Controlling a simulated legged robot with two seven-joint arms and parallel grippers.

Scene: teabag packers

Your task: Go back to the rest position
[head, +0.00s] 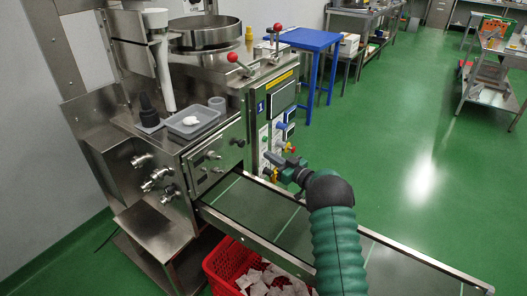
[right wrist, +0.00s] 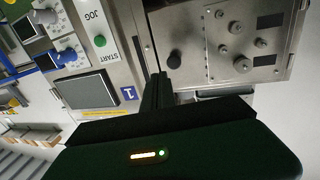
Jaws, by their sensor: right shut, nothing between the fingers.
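My right arm comes in from the bottom of the head view in a green sleeve. My right gripper (head: 278,160) is in front of the control panel (head: 272,140) of the steel teabag machine (head: 205,165), above the conveyor (head: 290,222). In the right wrist view the dark fingers of my right gripper (right wrist: 156,92) are together and empty. I cannot tell whether the gripper touches the panel. My left gripper is not in view.
A red crate (head: 222,262) with teabags stands below the conveyor. A grey tray (head: 193,122) and a dark bottle (head: 147,110) stand on the machine's ledge. A blue table (head: 312,40) is behind.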

